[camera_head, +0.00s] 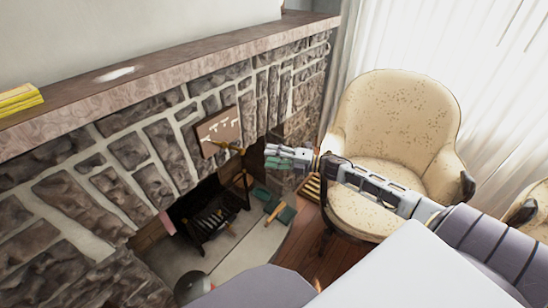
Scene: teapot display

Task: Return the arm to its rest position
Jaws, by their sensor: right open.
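My right arm comes in from the right and reaches across in front of the cream armchair (390,120). My right gripper (274,157) is at its end, open, in the air in front of the stone fireplace (165,150). Nothing can be made out between its fingers. A small brass-coloured thing (232,146) shows just left of the gripper; whether they touch cannot be told. No teapot can be clearly made out. My left gripper is not in view.
A brown panel (218,131) is on the stonework. A dark grate (212,214) and green things (284,214) are low by the hearth. White curtains (480,60) hang behind the armchair.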

